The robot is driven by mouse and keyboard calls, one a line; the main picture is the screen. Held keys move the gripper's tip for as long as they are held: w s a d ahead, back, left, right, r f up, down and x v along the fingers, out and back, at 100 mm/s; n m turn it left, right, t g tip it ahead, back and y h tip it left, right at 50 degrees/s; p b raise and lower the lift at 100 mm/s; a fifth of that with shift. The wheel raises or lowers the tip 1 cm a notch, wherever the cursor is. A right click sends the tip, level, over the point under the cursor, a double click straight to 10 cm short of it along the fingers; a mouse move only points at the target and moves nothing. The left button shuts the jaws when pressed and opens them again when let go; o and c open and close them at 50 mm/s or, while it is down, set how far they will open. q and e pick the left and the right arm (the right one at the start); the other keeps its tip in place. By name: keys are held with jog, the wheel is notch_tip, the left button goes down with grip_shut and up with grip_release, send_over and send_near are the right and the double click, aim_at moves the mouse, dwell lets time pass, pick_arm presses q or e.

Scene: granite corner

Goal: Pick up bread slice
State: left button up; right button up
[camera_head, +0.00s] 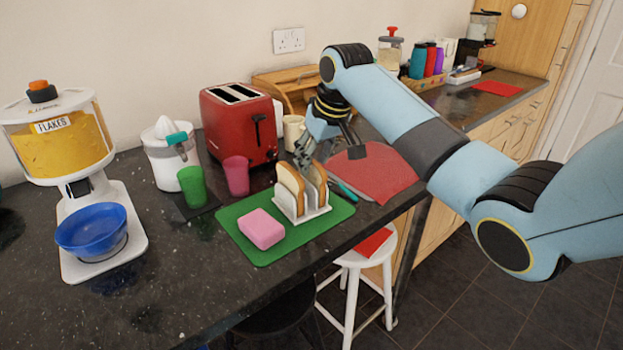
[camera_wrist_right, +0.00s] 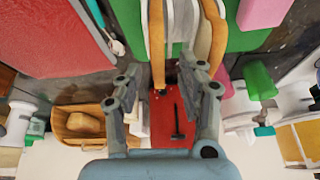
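Two bread slices stand upright in a white toast rack (camera_head: 303,217) on a green board (camera_head: 258,250). The left slice (camera_head: 289,188) and the right slice (camera_head: 318,181) show side by side in the head view. My right gripper (camera_head: 303,160) is just above and behind the slices, pointing down. In the right wrist view the two fingers of my right gripper (camera_wrist_right: 160,78) are apart, with one slice (camera_wrist_right: 157,40) reaching toward the gap between them. The other slice (camera_wrist_right: 210,32) is by the right finger. Contact cannot be told. My left gripper is not in view.
A pink sponge-like block (camera_head: 261,229) lies on the board. A red toaster (camera_head: 239,125), pink cup (camera_head: 236,176), green cup (camera_head: 192,187) and white mug (camera_head: 292,131) stand behind and left. A red mat (camera_head: 375,175) lies to the right. The counter's front edge is close.

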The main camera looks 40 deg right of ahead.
aim_at(312, 180)
jog(key=shift+x, duration=1.45)
jog(key=shift+d, duration=0.1)
grip_shut()
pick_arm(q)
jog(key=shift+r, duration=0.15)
